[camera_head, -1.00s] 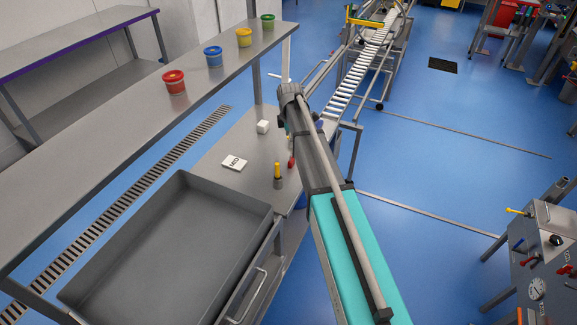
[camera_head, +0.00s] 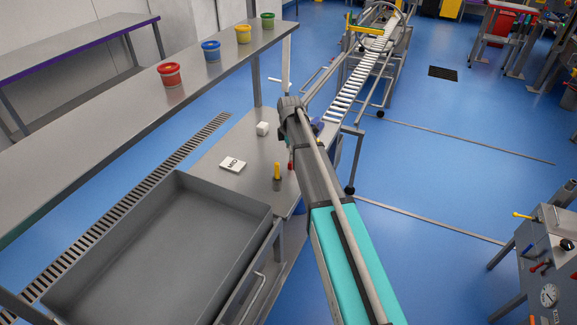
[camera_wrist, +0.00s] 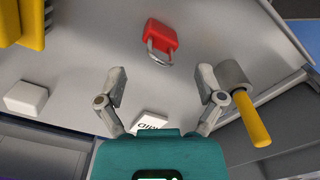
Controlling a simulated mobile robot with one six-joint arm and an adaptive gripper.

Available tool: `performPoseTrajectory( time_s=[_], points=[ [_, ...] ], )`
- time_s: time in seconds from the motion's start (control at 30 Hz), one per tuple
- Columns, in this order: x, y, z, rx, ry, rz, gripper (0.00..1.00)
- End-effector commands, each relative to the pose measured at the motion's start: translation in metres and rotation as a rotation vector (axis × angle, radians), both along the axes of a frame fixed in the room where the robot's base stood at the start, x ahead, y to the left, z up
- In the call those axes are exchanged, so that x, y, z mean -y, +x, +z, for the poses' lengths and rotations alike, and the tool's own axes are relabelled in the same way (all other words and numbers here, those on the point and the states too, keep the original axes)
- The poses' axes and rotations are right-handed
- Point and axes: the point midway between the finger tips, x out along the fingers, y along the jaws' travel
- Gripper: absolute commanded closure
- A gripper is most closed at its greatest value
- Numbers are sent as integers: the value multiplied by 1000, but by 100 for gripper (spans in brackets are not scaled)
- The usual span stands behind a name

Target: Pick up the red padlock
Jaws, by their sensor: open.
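The red padlock (camera_wrist: 160,36) lies on the grey metal table in the wrist view, its metal shackle towards my gripper. In the head view only a small red part of it (camera_head: 291,165) shows beside my arm, which hides the rest. My gripper (camera_wrist: 162,82) is open and empty in the wrist view. Its two fingers are apart, and the padlock lies ahead of them, roughly centred between them in the picture. I cannot tell the exact height of the fingers above the table.
A white block (camera_wrist: 25,97), a white card marked MID (camera_head: 232,164) and a yellow object (camera_wrist: 30,25) are also on the table. A large grey tray (camera_head: 190,182) stands in front.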

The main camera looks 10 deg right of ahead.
Motion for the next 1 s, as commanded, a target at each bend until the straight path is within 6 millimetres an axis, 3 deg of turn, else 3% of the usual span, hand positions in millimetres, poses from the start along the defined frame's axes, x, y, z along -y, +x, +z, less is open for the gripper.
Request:
performPoseTrajectory(
  time_s=[0.37, 1.0],
  points=[
    [0, 0, -3, 0, 0, 0, 13],
    [0, -2, -47, 0, 0, 0, 13]
  ],
)
